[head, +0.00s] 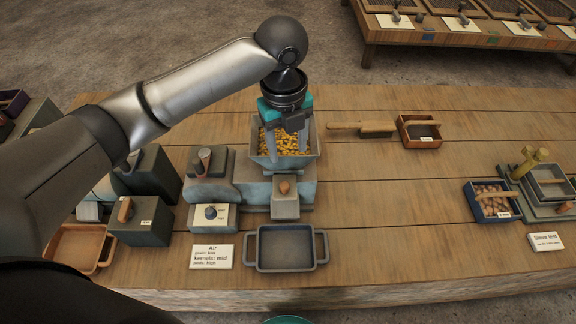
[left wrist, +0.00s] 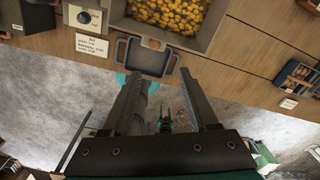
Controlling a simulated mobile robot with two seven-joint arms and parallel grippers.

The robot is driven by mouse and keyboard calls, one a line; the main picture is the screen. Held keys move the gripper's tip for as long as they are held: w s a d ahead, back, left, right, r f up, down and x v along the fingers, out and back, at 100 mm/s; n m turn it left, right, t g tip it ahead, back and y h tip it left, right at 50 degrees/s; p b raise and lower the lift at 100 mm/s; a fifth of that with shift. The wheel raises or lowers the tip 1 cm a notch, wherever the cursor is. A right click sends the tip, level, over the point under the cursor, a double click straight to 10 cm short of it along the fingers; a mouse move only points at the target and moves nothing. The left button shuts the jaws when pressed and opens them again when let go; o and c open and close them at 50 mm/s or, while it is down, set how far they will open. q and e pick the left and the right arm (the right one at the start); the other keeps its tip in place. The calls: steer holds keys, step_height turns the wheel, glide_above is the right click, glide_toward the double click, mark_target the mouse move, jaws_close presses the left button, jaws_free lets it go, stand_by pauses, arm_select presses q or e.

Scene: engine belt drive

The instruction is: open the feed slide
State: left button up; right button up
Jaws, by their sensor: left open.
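The feed slide appears to be the grey block with a round wooden knob (head: 285,187) at the front of the blue-grey machine, below the hopper (head: 315,150). The hopper holds yellow kernels (head: 286,143). My left gripper (head: 287,138) points down over the hopper, behind the knob in the head view. Its jaws are open, with nothing seen between them. The left wrist view shows the two dark fingers apart (left wrist: 160,75), with the hopper's kernels (left wrist: 170,12) beyond. The knob is apart from the fingers.
A grey two-handled tray (head: 286,248) sits in front of the machine. A dial box (head: 212,217) and a label card (head: 212,256) are to its left. A brush (head: 362,128) and a wooden box (head: 420,132) lie to the right. The table between tray and sieve (head: 550,185) is clear.

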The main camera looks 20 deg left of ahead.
mark_target(284, 184)
arm_select(q)
steer(key=shift+m, duration=0.5)
steer(key=f, duration=0.9)
steer(key=a+f+b, duration=0.1)
steer(key=f, duration=0.4)
steer(key=shift+w, duration=0.15)
jaws_close()
stand_by(0.6)
